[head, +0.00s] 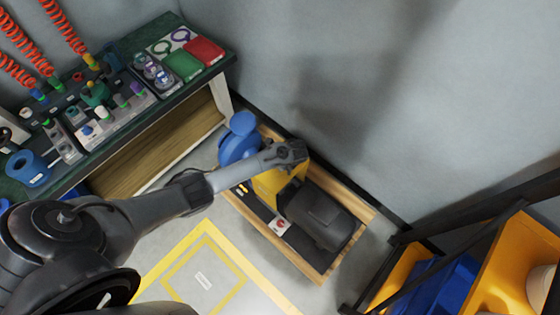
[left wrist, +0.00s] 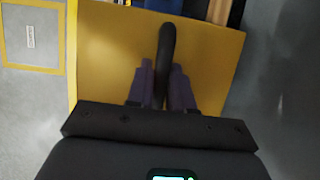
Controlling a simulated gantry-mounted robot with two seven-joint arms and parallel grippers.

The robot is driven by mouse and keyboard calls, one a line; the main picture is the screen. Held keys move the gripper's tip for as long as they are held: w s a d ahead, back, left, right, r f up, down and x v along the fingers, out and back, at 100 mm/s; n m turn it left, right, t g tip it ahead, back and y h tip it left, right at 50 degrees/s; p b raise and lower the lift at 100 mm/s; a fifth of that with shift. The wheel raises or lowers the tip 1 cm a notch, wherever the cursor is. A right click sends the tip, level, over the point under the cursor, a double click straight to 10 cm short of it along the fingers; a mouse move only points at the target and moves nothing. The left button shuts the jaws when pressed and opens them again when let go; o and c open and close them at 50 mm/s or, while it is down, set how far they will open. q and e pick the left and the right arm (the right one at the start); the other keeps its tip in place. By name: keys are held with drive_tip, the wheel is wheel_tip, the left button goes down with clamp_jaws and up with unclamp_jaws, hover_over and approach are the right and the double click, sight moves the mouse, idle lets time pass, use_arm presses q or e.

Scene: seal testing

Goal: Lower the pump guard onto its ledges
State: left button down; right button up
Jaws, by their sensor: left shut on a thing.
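The yellow pump guard (head: 268,186) is at the pump unit on the wooden-framed base, between the blue pump (head: 238,140) and the dark grey motor (head: 320,215). My left gripper (head: 287,153) is over its top. In the left wrist view, the guard's yellow top (left wrist: 105,50) fills the middle, and my left gripper (left wrist: 162,85) is shut on its black handle (left wrist: 166,45). The ledges cannot be made out, and I cannot tell whether the guard touches them. My right gripper is not in view.
The wooden frame (head: 300,262) borders the pump unit. A workbench (head: 150,118) with test parts stands at the upper left. A shelf rack with yellow bins (head: 515,265) is at the lower right. A yellow-marked floor area (head: 205,272) lies clear in front.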

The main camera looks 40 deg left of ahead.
use_arm(q)
drive_tip(key=shift+w+f+b, duration=0.1)
drive_tip(key=shift+f+b, duration=0.5)
drive_tip(key=shift+f, duration=0.4)
drive_tip(key=shift+f+b, duration=1)
drive_tip(key=shift+f, duration=0.25)
drive_tip(key=shift+f+b, duration=0.55)
drive_tip(key=shift+f, duration=0.1)
idle(0.4)
drive_tip(key=shift+f+b, duration=0.45)
drive_tip(key=shift+f, duration=0.2)
idle(0.6)
drive_tip(key=c, duration=0.9)
unclamp_jaws()
